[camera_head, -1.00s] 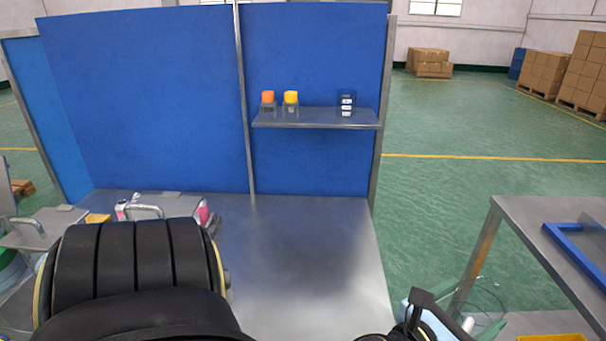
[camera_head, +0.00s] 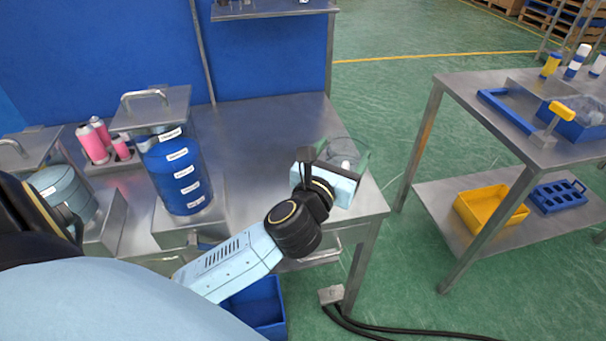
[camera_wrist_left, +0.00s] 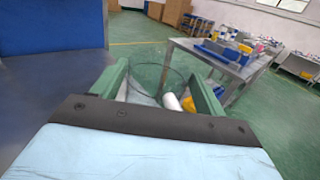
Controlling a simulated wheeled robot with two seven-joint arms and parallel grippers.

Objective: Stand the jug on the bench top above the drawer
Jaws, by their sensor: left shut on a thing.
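The jug (camera_head: 343,150) is clear, so its outline is faint. It is at the right end of the bench top (camera_head: 265,125) in the head view. My left gripper (camera_head: 358,163) is shut on it, with green fingers on either side. In the left wrist view the jug's thin round rim (camera_wrist_left: 150,66) shows between the green fingers (camera_wrist_left: 160,88), with a white piece beyond. I cannot tell whether the jug's base touches the bench. The drawer front with its handle (camera_head: 315,260) is below the bench edge, partly hidden by my arm. My right gripper is out of view.
A blue canister (camera_head: 180,175) in a metal stand and pink cans (camera_head: 98,135) stand on the bench's left part. The bench middle is clear. A blue bin (camera_head: 260,305) is below the front edge. A second table (camera_head: 460,90) stands to the right across a gap.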

